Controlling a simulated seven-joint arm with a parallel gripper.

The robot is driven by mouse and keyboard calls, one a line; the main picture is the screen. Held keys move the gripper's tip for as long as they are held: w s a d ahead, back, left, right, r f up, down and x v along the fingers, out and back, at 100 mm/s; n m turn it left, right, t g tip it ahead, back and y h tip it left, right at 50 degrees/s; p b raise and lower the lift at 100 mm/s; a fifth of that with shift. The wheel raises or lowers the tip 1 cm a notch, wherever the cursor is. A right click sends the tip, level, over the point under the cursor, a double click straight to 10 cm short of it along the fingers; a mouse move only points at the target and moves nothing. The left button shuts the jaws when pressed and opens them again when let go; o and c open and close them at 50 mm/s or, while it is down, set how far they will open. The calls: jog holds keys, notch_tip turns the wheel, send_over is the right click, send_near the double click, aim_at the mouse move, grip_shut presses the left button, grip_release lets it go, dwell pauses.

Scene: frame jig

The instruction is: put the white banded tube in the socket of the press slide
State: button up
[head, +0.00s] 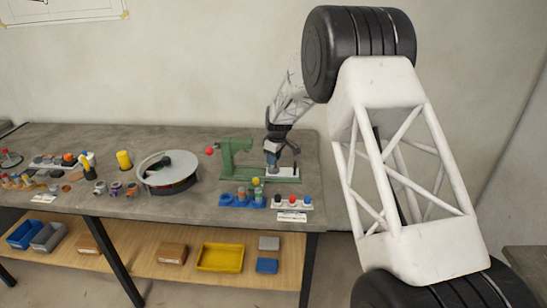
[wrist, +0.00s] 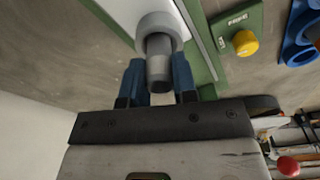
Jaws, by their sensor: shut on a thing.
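The green press (head: 232,160) stands at the right end of the bench, with a pale slide (head: 289,172) on its base. My gripper (head: 272,158) is down over that slide. In the wrist view my gripper (wrist: 160,85) has its blue fingers on either side of a grey-looking tube (wrist: 159,70) and is shut on it. The tube's far end meets a wider light grey round collar (wrist: 155,22) above the slide strip (wrist: 198,22). I cannot tell whether the tube is inside that collar or only in front of it. Its bands do not show clearly.
A yellow knob (wrist: 245,43) sits on the green base beside the slide. A blue rack (head: 241,201) and a white rack (head: 291,203) with coloured pegs stand in front of the press. A round turntable (head: 168,170) is to the left.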

jog(key=shift+f, duration=0.6)
dwell(0.3)
jog(key=o, duration=1.2)
jog(key=shift+c, duration=0.2)
jog(key=shift+r, duration=0.25)
jog(key=shift+r, duration=0.45)
jog(key=shift+r, duration=0.2)
jog(key=shift+r, duration=3.35)
